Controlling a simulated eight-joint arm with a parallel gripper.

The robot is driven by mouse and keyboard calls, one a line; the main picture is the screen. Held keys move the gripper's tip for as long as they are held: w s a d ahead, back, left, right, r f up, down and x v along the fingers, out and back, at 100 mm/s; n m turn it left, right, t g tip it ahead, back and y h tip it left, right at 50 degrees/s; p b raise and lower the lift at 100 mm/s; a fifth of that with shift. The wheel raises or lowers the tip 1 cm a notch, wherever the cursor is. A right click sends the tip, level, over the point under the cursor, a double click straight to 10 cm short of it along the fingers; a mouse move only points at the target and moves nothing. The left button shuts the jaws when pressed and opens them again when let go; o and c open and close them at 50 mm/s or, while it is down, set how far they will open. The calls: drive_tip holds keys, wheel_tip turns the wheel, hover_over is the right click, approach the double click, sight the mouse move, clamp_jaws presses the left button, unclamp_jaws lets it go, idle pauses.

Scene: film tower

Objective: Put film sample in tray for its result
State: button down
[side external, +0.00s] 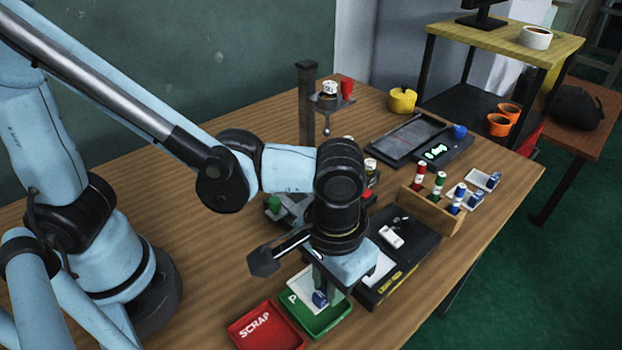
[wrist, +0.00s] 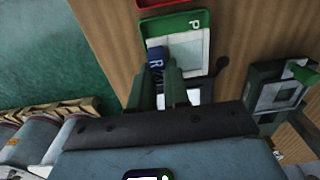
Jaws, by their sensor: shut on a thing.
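The film sample is a pale card (wrist: 188,50) with a small blue block marked R (wrist: 155,62). The blue block also shows in the side external view (side external: 320,298). My gripper (side external: 324,289) points down over the green tray (side external: 333,322), and its fingers in the wrist view (wrist: 154,80) are shut on the blue block. The card lies within the green tray's outline (wrist: 150,43); I cannot tell whether it touches the floor. A letter P shows on the tray, the rest of the word hidden. The red SCRAP tray (side external: 265,335) sits beside it.
A black station (side external: 410,250) and a wooden rack (side external: 432,218) with several coloured vials stand right of my gripper. Further cards with blue blocks (side external: 483,180) lie beyond. A dark post stand (side external: 308,100) rises behind. Bare table lies left of the trays.

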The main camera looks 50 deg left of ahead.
drive_tip(key=shift+f, duration=2)
drive_tip(key=shift+f, duration=0.2)
drive_tip(key=c, duration=1)
unclamp_jaws()
drive_tip(key=shift+o, duration=0.3)
drive_tip(key=o, duration=0.5)
drive_tip(key=shift+c, duration=0.2)
drive_tip(key=shift+r, duration=0.1)
drive_tip(key=shift+r, duration=3.4)
